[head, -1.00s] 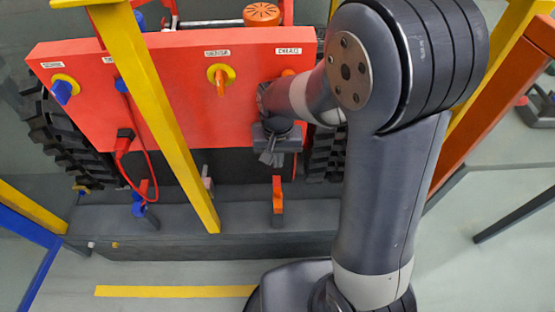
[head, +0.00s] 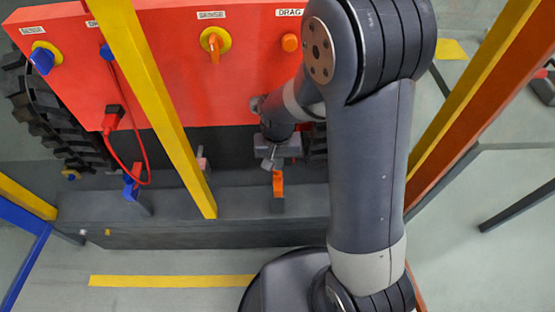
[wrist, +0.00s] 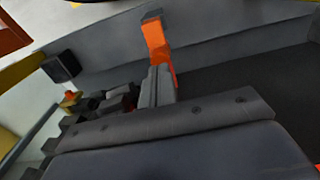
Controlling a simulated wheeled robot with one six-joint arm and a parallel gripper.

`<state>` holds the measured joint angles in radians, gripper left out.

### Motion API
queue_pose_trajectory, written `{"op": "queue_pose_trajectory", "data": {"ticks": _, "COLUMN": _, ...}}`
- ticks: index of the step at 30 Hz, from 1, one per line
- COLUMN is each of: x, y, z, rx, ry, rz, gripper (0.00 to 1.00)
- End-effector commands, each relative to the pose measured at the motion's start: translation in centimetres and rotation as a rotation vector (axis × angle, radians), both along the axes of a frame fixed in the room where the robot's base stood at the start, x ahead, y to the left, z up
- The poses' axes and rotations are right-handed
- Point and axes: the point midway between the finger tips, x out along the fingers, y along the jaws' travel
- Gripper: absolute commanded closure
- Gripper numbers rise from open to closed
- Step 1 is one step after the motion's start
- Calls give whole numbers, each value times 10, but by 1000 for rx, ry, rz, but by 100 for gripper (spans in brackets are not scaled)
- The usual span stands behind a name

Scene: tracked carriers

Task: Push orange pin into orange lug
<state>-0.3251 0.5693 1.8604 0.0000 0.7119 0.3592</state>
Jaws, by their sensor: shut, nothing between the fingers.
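An orange upright piece (head: 278,182) stands on the dark low beam (head: 240,203) below the red panel. I take it for the orange lug; I cannot make out a separate pin. It also shows in the wrist view (wrist: 157,42), rising just beyond my fingertips. My gripper (head: 269,163) is shut and empty, pointing down just above and left of the orange piece. In the wrist view my closed fingers (wrist: 157,82) lie close to its lower part; I cannot tell whether they touch.
The red panel (head: 200,85) carries an orange handle on a yellow disc (head: 214,46) and an orange knob (head: 290,43). A blue piece (head: 131,188) with a red cable stands on the beam to the left. A yellow post (head: 150,95) crosses in front. Black tracks (head: 60,125) flank the panel.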

Motion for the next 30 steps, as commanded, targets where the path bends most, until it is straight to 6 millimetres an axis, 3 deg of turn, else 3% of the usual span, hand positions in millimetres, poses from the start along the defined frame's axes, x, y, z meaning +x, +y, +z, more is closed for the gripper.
{"op": "queue_pose_trajectory", "data": {"ticks": 1, "x": 0, "y": 0, "z": -10, "rx": 0, "ry": 1, "rz": 0, "gripper": 100}}
{"op": "queue_pose_trajectory", "data": {"ticks": 5, "x": 0, "y": 0, "z": -16, "rx": 0, "ry": 0, "rz": 0, "gripper": 100}}
{"op": "queue_pose_trajectory", "data": {"ticks": 30, "x": 0, "y": 0, "z": -21, "rx": 0, "ry": 1, "rz": 0, "gripper": 100}}
